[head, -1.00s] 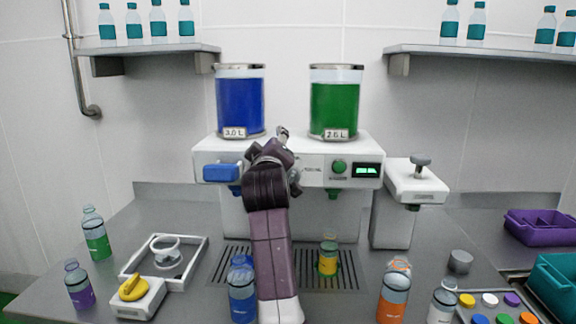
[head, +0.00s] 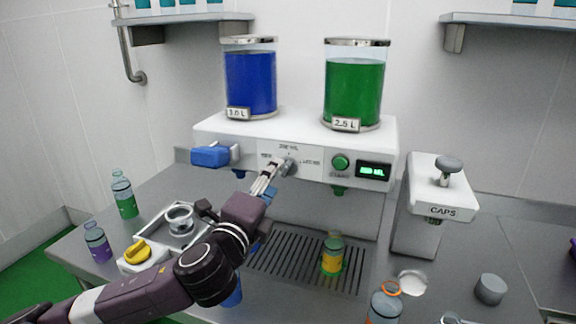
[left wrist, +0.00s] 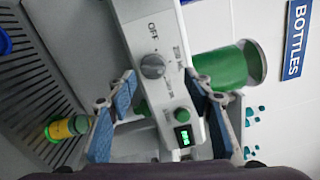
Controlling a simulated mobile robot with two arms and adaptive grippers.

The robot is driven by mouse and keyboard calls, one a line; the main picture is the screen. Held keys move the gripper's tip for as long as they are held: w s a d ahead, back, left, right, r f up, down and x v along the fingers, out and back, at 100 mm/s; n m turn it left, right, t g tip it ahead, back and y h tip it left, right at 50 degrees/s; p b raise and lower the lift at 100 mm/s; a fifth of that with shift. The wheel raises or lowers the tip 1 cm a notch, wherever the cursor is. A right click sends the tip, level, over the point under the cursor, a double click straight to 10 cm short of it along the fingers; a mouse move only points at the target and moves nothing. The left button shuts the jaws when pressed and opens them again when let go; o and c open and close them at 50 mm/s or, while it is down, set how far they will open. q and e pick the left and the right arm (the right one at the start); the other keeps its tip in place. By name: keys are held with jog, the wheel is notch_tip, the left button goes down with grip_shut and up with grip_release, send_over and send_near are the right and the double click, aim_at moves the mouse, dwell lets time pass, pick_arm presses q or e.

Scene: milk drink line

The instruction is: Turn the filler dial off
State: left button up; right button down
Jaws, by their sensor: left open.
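The filler dial (head: 289,167) is a grey round knob on the white front of the filler machine (head: 215,130). It also shows in the left wrist view (left wrist: 152,66), with the word OFF printed beside it; its exact setting is hard to read. My left gripper (head: 272,178) is at the machine's front, just left of the dial in the head view, and partly covers it. In the left wrist view its two blue-padded fingers (left wrist: 160,84) are open and apart, with the dial ahead between them. I cannot tell whether a finger touches it. My right gripper is not in view.
A green button (head: 340,162) and a lit green display (head: 373,171) sit right of the dial. A blue lever (head: 211,156) is at the left. A green-and-yellow bottle (head: 332,254) stands on the drip grate below. The caps machine (head: 441,187) stands at right.

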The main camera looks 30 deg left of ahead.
aim_at(285, 171)
pick_arm(q)
jog(key=shift+m, duration=0.7)
jog(key=p+x, duration=0.1)
jog(key=x, duration=0.1)
jog(key=f+p+x, duration=0.1)
jog(key=x, duration=0.2)
jog(key=shift+w+d+f, duration=0.1)
jog(key=shift+w, duration=0.3)
jog(key=shift+w+p, duration=0.3)
jog(key=shift+w, duration=0.05)
jog(key=shift+w+f, duration=0.1)
jog(key=shift+w, duration=0.2)
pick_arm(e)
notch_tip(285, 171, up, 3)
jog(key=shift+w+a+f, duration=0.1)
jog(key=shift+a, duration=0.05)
pick_arm(q)
jog(key=shift+c, duration=0.2)
jog(key=shift+s, duration=0.1)
jog(key=c, duration=1.1)
jog(key=shift+o, duration=0.2)
